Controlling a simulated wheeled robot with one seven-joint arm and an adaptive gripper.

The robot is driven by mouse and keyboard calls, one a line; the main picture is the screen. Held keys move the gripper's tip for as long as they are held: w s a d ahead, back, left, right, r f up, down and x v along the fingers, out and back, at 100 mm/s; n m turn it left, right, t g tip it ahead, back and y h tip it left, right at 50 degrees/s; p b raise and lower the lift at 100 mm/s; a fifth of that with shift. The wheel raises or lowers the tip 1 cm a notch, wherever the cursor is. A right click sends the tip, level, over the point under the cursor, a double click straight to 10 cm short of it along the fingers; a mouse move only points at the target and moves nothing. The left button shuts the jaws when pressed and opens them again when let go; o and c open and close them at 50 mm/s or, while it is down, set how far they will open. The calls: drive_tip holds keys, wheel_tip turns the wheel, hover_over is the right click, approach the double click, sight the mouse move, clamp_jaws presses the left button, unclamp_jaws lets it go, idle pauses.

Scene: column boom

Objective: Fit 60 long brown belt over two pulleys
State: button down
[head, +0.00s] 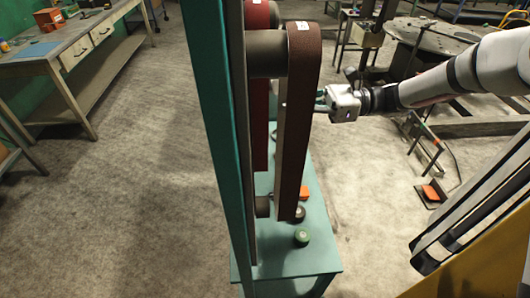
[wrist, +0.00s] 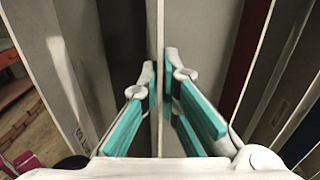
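The long brown belt (head: 297,120) hangs as a tall loop beside the teal column in the head view. Its top, with a white label, wraps over the outer end of the grey upper pulley (head: 265,54). Its bottom hangs near the lower pulley (head: 262,207); I cannot tell whether it goes around it. My gripper (head: 321,101) comes from the right to the belt's right edge, about mid-height of the upper half. In the wrist view, its teal fingers (wrist: 161,78) are close together on both sides of a thin vertical belt edge. The fingertips are partly hidden in the head view.
The teal column (head: 215,120) stands just left of the belt. A second, reddish belt (head: 262,120) hangs behind. A green table (head: 315,255) below holds a green round item (head: 302,237) and an orange item (head: 303,193). A workbench (head: 75,50) stands far left; floor between is clear.

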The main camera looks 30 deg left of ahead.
drive_tip(key=shift+b+v, duration=0.65)
drive_tip(key=shift+v, duration=1.5)
drive_tip(key=shift+s, duration=0.1)
drive_tip(key=s+d+f+n+g+h+b, duration=0.1)
drive_tip(key=s+d+f+n+g+h, duration=0.4)
drive_tip(key=f, duration=0.4)
drive_tip(key=s+d+f+n+g+h+b, duration=0.1)
drive_tip(key=s+d+f+n+g+h, duration=0.2)
drive_tip(key=s+d+f+n+h, duration=0.35)
drive_tip(key=d+f+n+t+h, duration=0.1)
drive_tip(key=d+f+n+h, duration=0.3)
drive_tip(key=d+h, duration=0.6)
wheel_tip(320, 180, down, 2)
drive_tip(key=shift+f+n+h+p, duration=0.1)
drive_tip(key=shift+n+h+p, duration=0.2)
drive_tip(key=shift+n+h, duration=0.05)
drive_tip(key=shift+w+d+h, duration=0.15)
drive_tip(key=shift+d+h, duration=0.15)
